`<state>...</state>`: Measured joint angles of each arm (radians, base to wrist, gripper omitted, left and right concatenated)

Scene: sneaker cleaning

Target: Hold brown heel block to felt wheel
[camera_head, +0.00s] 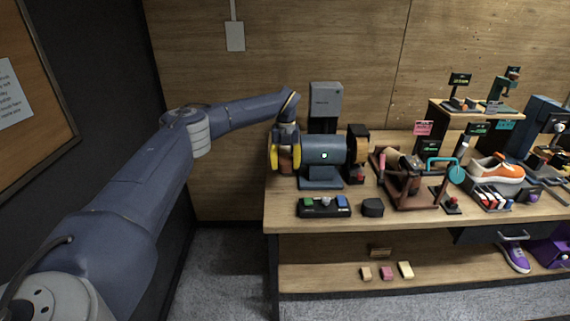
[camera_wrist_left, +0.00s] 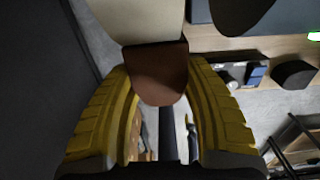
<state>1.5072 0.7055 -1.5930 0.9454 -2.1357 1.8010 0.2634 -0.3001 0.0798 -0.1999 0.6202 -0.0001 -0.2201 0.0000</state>
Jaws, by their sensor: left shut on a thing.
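My left gripper (camera_head: 285,157) is at the left end of the blue bench grinder (camera_head: 323,150). Its yellow fingers are shut on the brown heel block (camera_head: 286,163). In the left wrist view the block (camera_wrist_left: 157,76) sits between the fingertips, and its far edge meets the pale cream felt wheel (camera_wrist_left: 135,18) in the picture. Whether they press together I cannot tell. In the head view the gripper hides the felt wheel. My right gripper is not in view.
A control box with coloured buttons (camera_head: 323,207) and a small dark block (camera_head: 372,207) lie in front of the grinder. A brown shoe stand (camera_head: 405,180) is to the right. A grey box (camera_head: 325,100) stands behind. Several small blocks lie on the lower shelf (camera_head: 330,279).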

